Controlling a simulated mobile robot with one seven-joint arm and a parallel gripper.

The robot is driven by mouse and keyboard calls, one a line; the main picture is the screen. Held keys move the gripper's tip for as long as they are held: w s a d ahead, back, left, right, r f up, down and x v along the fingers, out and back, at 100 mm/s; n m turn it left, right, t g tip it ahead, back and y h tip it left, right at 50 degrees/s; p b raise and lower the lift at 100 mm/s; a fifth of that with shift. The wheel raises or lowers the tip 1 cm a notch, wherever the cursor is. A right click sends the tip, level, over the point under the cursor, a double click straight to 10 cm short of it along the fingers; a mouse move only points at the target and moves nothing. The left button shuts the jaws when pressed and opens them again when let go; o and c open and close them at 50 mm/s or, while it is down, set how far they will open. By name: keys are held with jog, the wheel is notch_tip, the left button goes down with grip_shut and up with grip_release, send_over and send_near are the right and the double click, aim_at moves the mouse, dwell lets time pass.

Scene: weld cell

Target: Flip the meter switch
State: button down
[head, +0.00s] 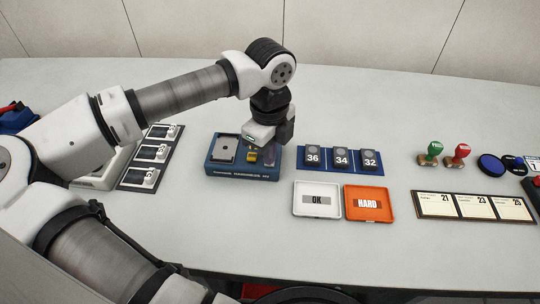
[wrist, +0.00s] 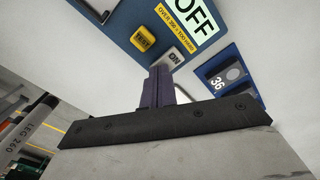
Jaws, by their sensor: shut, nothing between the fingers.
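The blue meter (head: 236,181) stands on the bench with a grey screen panel on its left and a yellow button at its right. In the wrist view the meter (wrist: 128,30) shows the yellow TEST button (wrist: 144,41), a large OFF sign (wrist: 190,17) and a pale switch (wrist: 175,57) marked ON. My gripper (head: 269,157) is over the meter's right end, pointing down. In the wrist view its purple fingers (wrist: 160,72) are together and empty, tips close beside the ON switch. I cannot tell whether they touch it.
Right of the meter lies a blue holder (head: 341,170) with blocks 36, 34 and 32. In front are a white OK tray (head: 316,212) and an orange HARD tray (head: 370,216). Stamps (head: 433,150) and cards (head: 474,218) are farther right. A rack (head: 140,180) stands left.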

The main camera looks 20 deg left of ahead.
jog(key=shift+r+p, duration=1.4)
jog(key=shift+r, duration=2.05)
